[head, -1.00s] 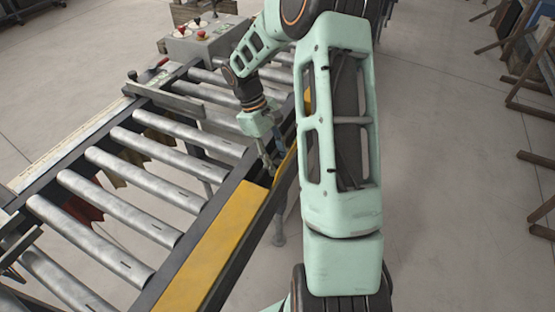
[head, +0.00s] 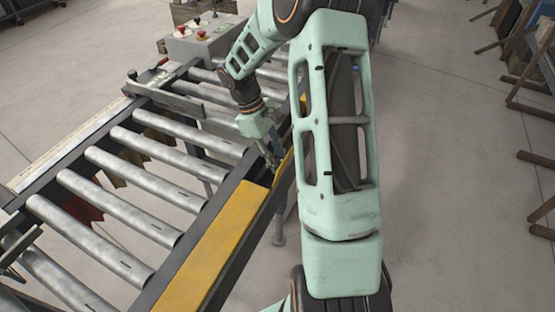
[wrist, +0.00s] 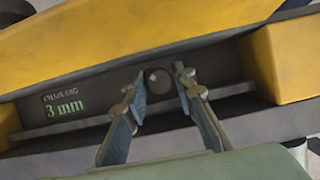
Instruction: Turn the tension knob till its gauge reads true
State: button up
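My gripper (wrist: 158,80) is open in the wrist view, its two blue-grey fingers apart. Between and beyond the fingertips is a small dark round part (wrist: 160,74), which may be the tension knob or a hole. It sits in a dark recess between yellow covers. Left of it, a printed label (wrist: 63,104) reads "3 mm" under small text that looks like "CHAIN SAG". No dial or needle is visible. In the head view my gripper (head: 275,164) is at the gap in the conveyor's yellow side cover, and the knob cannot be made out.
The long yellow cover (head: 212,250) runs along the conveyor's near side rail. Steel rollers (head: 118,208) lie left of it. Open floor (head: 440,180) lies right of my arm.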

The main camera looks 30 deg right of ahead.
jog(key=shift+o, duration=1.2)
jog(key=shift+r, duration=0.1)
jog(key=v, duration=1.1)
jog(key=shift+w+a+r, duration=0.1)
jog(key=shift+w+r, duration=0.1)
jog(key=shift+r, duration=0.15)
